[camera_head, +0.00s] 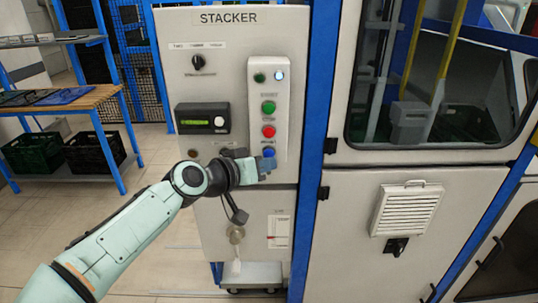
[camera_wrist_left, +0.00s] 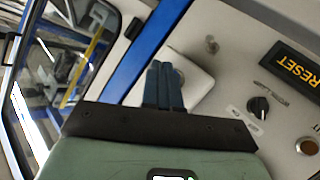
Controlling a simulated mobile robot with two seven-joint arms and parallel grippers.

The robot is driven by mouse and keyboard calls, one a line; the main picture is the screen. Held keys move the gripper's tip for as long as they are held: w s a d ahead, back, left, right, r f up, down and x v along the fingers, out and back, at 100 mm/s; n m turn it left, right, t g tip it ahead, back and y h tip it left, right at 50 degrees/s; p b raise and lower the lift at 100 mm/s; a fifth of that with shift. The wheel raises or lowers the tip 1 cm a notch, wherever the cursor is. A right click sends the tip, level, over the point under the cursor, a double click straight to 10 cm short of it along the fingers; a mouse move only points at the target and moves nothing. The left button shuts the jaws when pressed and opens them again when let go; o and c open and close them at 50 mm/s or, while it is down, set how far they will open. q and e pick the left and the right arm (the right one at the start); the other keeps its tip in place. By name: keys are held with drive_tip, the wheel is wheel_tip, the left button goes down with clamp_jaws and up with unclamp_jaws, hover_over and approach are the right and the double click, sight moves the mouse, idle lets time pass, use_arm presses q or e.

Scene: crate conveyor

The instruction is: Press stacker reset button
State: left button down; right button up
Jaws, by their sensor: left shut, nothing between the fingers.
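The stacker panel (camera_head: 230,65) carries a pale button box (camera_head: 283,92) with a green button (camera_head: 268,107), a red button (camera_head: 268,131) and a blue button (camera_head: 269,151) in a column. My left gripper (camera_head: 267,164) is shut and empty, its tip just below the blue button in the head view. I cannot tell whether it touches the button. In the left wrist view the closed fingers (camera_wrist_left: 164,70) lie over the pale button box (camera_wrist_left: 195,82) and hide its buttons. A dark plate with the word RESET (camera_wrist_left: 297,68) is to their right. My right gripper is not in view.
A display (camera_head: 203,118) and a black rotary knob (camera_head: 198,62) sit left of the button box. A blue post (camera_head: 315,110) stands just right of the panel, beside a windowed machine door. A shelf with black crates (camera_head: 92,152) stands at the left.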

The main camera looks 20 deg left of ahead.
use_arm(q)
drive_tip(key=shift+w, duration=0.15)
idle(0.4)
drive_tip(key=shift+w+a, duration=0.15)
drive_tip(key=shift+w, duration=0.15)
drive_tip(key=shift+w+a, duration=0.1)
drive_tip(key=shift+w, duration=0.3)
idle(0.7)
drive_tip(key=shift+s, duration=0.2)
drive_tip(key=shift+s+d+b, duration=0.25)
drive_tip(key=shift+s+b, duration=0.05)
drive_tip(key=shift+s, duration=0.35)
drive_tip(key=s, duration=0.2)
drive_tip(key=s+d+b, duration=0.1)
drive_tip(key=s, duration=0.1)
drive_tip(key=shift+s+d, duration=0.2)
drive_tip(key=shift+s, duration=0.2)
